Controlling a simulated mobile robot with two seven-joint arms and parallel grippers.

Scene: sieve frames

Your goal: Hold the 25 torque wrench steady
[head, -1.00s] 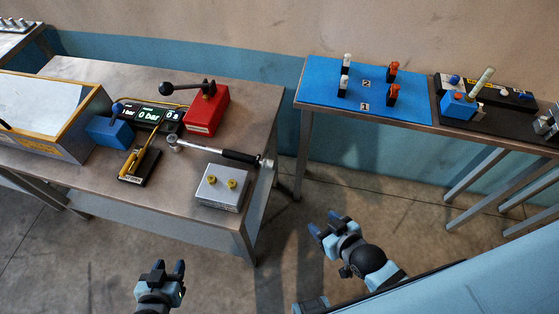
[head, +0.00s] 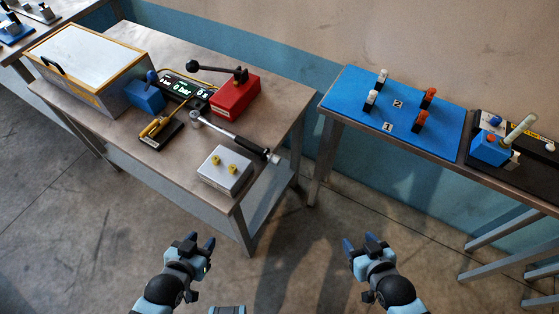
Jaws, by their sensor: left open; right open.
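The torque wrench (head: 233,136) lies on the left metal table, with its round silver head at the left and its black handle toward the table's right edge. I cannot read a 25 marking on it. My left gripper (head: 198,241) is open and empty, in front of the table and apart from the wrench. My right gripper (head: 361,243) is open and empty, over the floor to the right of the table.
A blue mat (head: 345,90) with white and orange-red pieces lies on the right table.

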